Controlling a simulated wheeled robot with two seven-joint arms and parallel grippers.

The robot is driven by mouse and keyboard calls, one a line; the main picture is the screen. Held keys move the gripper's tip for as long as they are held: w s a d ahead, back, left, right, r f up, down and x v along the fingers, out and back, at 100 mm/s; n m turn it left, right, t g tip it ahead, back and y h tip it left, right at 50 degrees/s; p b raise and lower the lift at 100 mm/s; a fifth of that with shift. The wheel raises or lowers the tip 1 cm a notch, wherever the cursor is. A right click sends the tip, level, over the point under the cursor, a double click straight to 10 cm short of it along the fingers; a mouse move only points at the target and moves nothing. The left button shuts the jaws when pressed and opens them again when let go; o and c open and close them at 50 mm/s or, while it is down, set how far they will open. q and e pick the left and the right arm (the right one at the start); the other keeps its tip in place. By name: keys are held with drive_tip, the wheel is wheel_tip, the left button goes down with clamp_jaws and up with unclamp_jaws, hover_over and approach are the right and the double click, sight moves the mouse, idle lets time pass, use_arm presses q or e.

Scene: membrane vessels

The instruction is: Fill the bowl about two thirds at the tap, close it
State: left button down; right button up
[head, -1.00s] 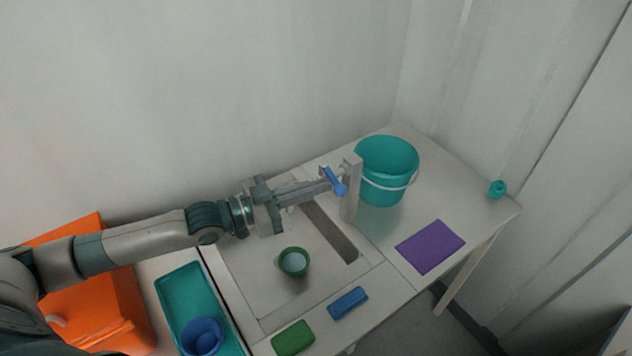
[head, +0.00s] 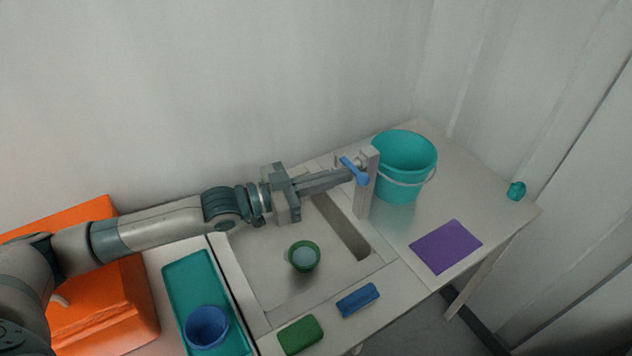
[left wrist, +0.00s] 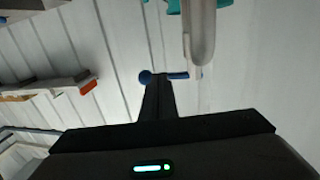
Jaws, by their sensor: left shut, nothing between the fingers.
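A green bowl (head: 304,268) stands upright in the grey sink (head: 270,290), with a pale bluish surface inside that looks like water. The tap is a grey post (head: 366,190) at the sink's far right with a blue lever (head: 354,171). My left gripper (head: 347,176) is shut and empty, its fingertips at the lever; I cannot tell if they touch. In the left wrist view the shut fingers (left wrist: 161,92) point at the blue lever (left wrist: 177,76), beside the pale tap part (left wrist: 199,40). No stream of water is discernible. My right gripper is not in view.
A teal bucket (head: 405,165) stands behind the tap. A purple mat (head: 446,246), blue block (head: 357,300) and green block (head: 300,335) lie near the front edge. A teal tray (head: 185,280) holds a blue cup (head: 206,328). An orange box (head: 110,305) is at left.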

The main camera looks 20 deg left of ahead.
use_arm(q)
drive_tip(key=shift+s+d+r, duration=0.1)
drive_tip(key=shift+d+r, duration=0.1)
drive_tip(key=shift+d, duration=0.05)
drive_tip(key=shift+a, duration=0.1)
idle(0.3)
drive_tip(key=b+v, duration=0.7)
drive_tip(key=v, duration=1)
drive_tip(key=shift+a+f+b, duration=0.2)
drive_tip(key=shift+b, duration=0.2)
drive_tip(key=shift+s, duration=0.1)
